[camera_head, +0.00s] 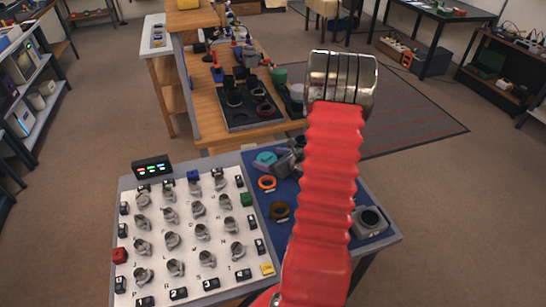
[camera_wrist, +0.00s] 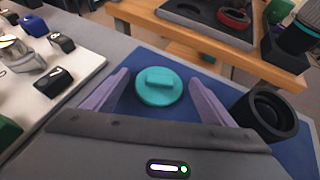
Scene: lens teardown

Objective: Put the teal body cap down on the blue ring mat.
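The teal body cap (camera_head: 265,158) is a round disc with a raised bar across its top. It appears to lie flat on the blue mat (camera_head: 256,206), near its far edge. In the wrist view the cap (camera_wrist: 158,88) sits between the two purple fingers of my gripper (camera_wrist: 159,79), with a visible gap on each side. My gripper (camera_head: 280,163) is open, low over the mat and close to the cap in the head view. The red arm hides part of the mat.
An orange ring (camera_head: 267,183) and a dark brown ring (camera_head: 279,211) lie on the mat. A grey block with a round dark opening (camera_head: 369,221) stands at right. A black cylinder (camera_wrist: 266,112) stands right of my fingers. A white board (camera_head: 187,235) with several fittings lies left.

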